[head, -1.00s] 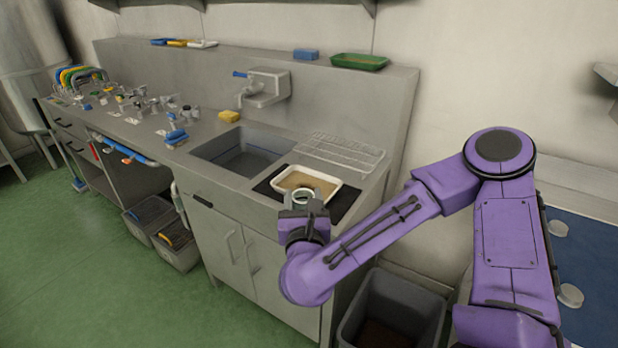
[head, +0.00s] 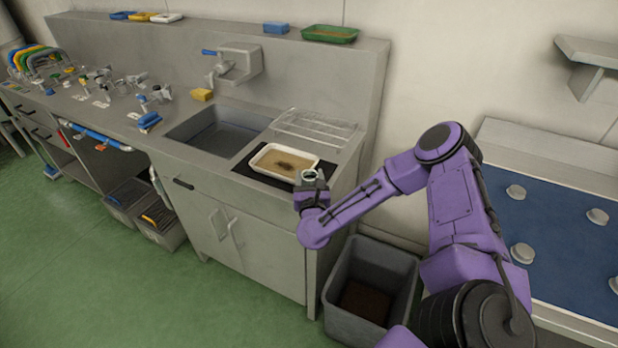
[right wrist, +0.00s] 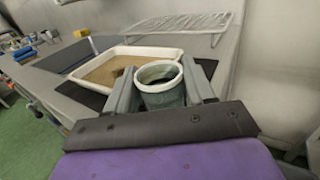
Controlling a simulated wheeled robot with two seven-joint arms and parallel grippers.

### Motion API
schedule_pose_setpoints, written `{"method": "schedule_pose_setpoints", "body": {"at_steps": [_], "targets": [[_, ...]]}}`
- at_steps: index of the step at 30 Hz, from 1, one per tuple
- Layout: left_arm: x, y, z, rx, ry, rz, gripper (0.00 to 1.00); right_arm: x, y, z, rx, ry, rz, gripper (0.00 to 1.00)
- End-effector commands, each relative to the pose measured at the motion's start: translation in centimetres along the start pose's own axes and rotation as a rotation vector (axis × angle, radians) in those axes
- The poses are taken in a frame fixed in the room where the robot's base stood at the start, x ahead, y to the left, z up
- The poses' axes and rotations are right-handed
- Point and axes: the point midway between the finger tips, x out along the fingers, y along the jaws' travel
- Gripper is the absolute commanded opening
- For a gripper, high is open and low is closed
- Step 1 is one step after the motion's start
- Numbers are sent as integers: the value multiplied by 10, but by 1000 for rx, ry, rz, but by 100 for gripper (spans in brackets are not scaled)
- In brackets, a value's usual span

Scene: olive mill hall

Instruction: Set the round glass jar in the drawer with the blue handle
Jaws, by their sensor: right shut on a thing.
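My right gripper (head: 311,184) is shut on the round glass jar (head: 312,174), beside the near right corner of the white tray. In the right wrist view the jar (right wrist: 160,88) stands between the two grey fingers, its pale rim up and its mouth open; its lower part is hidden. A long blue bar (head: 95,138) runs under the counter front at left; I cannot tell whether it is a drawer handle. A closed drawer front with a black handle (head: 183,184) is below the sink. My left gripper is not in view.
The white tray (head: 257,160) holds brownish liquid and lies on a black mat (head: 247,171). A wire rack (head: 315,130) and sink (head: 215,135) are behind and left. A grey bin (head: 350,325) stands on the floor near my arm.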

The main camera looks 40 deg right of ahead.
Motion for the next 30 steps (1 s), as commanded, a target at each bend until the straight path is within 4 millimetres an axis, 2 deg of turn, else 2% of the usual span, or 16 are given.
{"method": "schedule_pose_setpoints", "body": {"at_steps": [12,13,15,23,26,27,30], "targets": [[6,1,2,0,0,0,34,0,0,-8,2,-1,0,21],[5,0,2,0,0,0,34,0,0,-6,2,-1,0,60],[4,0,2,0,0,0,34,0,0,-6,2,-1,0,79],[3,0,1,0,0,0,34,0,0,-5,2,-1,-1,79],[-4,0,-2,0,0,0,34,-1,0,2,2,0,0,79],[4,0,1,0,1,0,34,-8,1,-4,2,1,2,79],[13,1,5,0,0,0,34,-31,1,-6,5,2,3,79]]}}
